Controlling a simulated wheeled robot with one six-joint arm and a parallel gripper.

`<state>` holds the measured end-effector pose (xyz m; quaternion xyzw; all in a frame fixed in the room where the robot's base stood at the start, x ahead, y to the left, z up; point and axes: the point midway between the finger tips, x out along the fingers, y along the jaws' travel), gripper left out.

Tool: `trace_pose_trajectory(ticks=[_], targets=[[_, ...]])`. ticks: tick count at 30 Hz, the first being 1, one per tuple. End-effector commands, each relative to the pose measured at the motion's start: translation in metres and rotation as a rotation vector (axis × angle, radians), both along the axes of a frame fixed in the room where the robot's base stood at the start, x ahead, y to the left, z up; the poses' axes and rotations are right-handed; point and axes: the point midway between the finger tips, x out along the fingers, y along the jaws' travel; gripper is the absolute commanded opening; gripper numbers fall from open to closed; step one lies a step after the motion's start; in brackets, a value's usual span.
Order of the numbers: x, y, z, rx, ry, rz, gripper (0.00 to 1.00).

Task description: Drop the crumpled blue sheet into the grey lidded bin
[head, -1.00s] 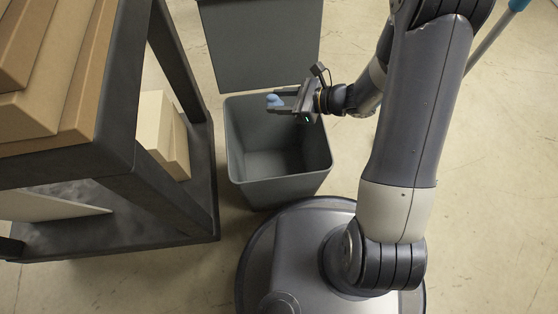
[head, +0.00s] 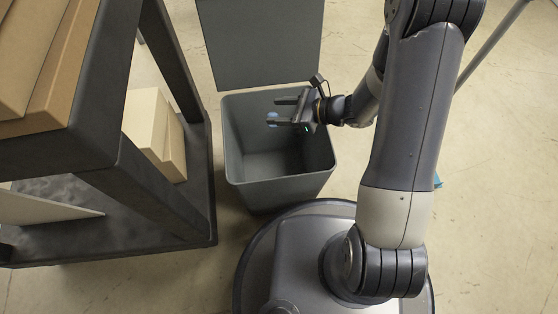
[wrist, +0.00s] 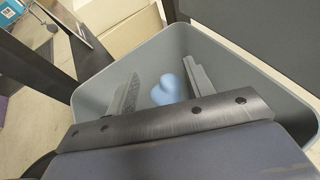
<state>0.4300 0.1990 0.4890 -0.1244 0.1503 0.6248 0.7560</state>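The grey lidded bin (head: 232,150) stands on the floor in the head view, its lid (head: 262,45) raised at the back. My gripper (head: 274,111) is over the bin's opening with its two fingers spread apart. The crumpled blue sheet (head: 271,117) is a small blue lump by the fingertips, partly hidden by the near finger. In the wrist view the sheet (wrist: 168,90) shows between the open fingers, with a clear gap to the left finger, against the inside of the bin. It seems to be loose below the fingers; its exact height is unclear.
A dark cart (head: 125,165) with brown boxes (head: 30,60) on top and pale boxes (head: 155,130) on its lower shelf stands close left of the bin. The floor (head: 490,180) to the right is mostly clear.

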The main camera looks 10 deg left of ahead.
Motion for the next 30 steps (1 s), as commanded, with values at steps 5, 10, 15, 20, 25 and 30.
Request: trace_pose_trajectory(ticks=[5, 10, 15, 20, 25, 30], targets=[[0.0, 0.0, 0.0, 0.0, 0.0, 0.0, 0.65], [0.0, 0.0, 0.0, 0.0, 0.0, 0.0, 0.67], [0.0, -0.003, 0.002, 0.0, 0.001, -0.001, 0.67], [-0.003, -0.02, 0.011, 0.0, 0.0, -0.004, 0.67], [-0.008, -0.049, 0.024, 0.0, 0.0, -0.005, 0.67], [-0.014, -0.075, 0.034, 0.0, -0.001, -0.004, 0.67]])
